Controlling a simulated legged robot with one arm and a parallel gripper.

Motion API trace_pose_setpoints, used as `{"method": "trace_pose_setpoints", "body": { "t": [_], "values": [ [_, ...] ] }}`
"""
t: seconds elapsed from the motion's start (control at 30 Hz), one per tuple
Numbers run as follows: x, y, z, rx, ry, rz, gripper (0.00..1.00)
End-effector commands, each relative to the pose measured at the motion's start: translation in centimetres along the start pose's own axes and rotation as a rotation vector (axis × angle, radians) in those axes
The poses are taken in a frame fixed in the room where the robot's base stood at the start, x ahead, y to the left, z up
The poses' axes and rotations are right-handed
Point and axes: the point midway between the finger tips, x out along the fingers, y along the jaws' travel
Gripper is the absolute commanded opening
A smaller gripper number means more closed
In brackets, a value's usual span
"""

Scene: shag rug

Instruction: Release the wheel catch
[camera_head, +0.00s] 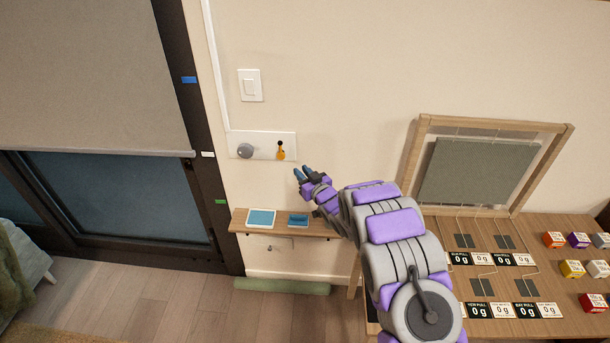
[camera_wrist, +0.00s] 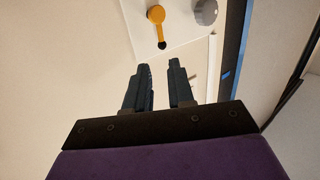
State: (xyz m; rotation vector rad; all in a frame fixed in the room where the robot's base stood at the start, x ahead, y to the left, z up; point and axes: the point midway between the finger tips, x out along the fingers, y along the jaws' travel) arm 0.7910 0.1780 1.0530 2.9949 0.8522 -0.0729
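A white plate (camera_head: 262,135) on the wall carries a round grey wheel (camera_head: 245,151) on its left and a small orange catch with a black tip (camera_head: 281,149) on its right. In the wrist view, the orange catch (camera_wrist: 156,14) is at the top centre, with its black tip pointing toward my fingers, and the grey wheel (camera_wrist: 205,12) is to its right. My gripper (camera_head: 303,172) is just below and right of the catch in the head view. Its two dark fingers (camera_wrist: 159,74) are apart with nothing between them, and a gap separates them from the catch.
A wooden shelf (camera_head: 262,233) with two blue-topped items is below the plate. A light switch (camera_head: 250,86) is above it. A dark-framed window with a blind (camera_head: 85,70) is at left. A table with a framed panel (camera_head: 478,172), scales and small boxes is at right.

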Motion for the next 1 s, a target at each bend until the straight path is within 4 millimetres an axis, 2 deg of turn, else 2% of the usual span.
{"method": "trace_pose_setpoints", "body": {
  "t": [0.2, 0.77, 0.87, 1.0],
  "values": [
    [-1.2, 0.0, -0.1, -0.001, 0.000, 0.001, 0.23],
    [-1.4, 0.2, -0.2, -0.004, -0.007, 0.007, 0.23],
    [-1.9, 1.1, -0.8, -0.017, -0.042, 0.037, 0.23],
    [-3.9, 3.8, -2.2, -0.046, -0.158, 0.126, 0.23]
  ]
}}
